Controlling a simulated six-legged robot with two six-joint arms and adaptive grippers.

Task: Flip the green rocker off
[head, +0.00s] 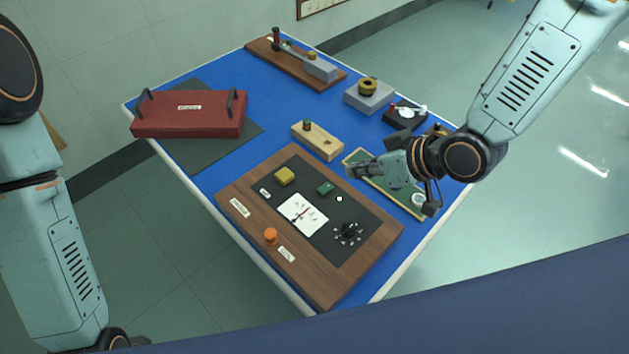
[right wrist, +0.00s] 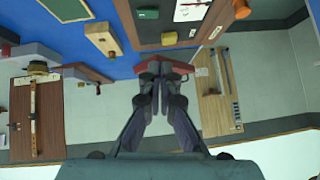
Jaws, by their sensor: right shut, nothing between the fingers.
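A green piece that looks like the rocker (right wrist: 169,37) also shows in the right wrist view, beyond the fingers. My right gripper (head: 353,168) is shut and empty, above and to the right of the rocker, apart from it. Its closed fingers (right wrist: 163,72) show in the right wrist view. My left arm shows at the left edge, but its gripper is out of view.
The panel also has a white meter (head: 302,214), a black dial (head: 347,233) and an orange knob (head: 270,236). A wooden block with a green knob (head: 318,141) stands behind it. A red case (head: 188,115) lies at the left, and a grey block (head: 369,97) stands behind my right gripper.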

